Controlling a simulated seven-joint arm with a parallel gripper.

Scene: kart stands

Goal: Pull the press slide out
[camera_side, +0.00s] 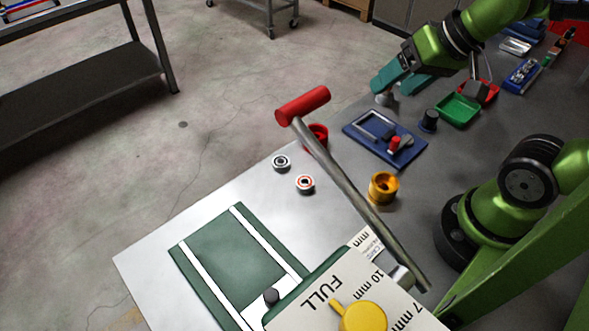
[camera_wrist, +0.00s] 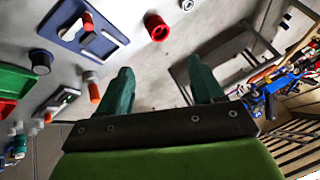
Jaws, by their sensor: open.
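The press stands at the bottom of the side view, with a cream top (camera_side: 330,290), a yellow dial (camera_side: 362,317) beside the word FULL, and a long grey lever (camera_side: 350,190) ending in a red grip (camera_side: 302,106). In front of it lies a dark green plate with two white rails, which looks like the press slide's track (camera_side: 228,255). A small black knob (camera_side: 271,296) sits close to the press body. My gripper (camera_side: 400,84) is open and empty at the upper right, far from the press and knob. Its fingers also show apart in the wrist view (camera_wrist: 160,78).
A blue tray (camera_side: 372,148), green bin (camera_side: 458,110), black knob-like part (camera_side: 429,120) and brass cup (camera_side: 383,187) stand on the bench. The bench's left edge drops to open floor.

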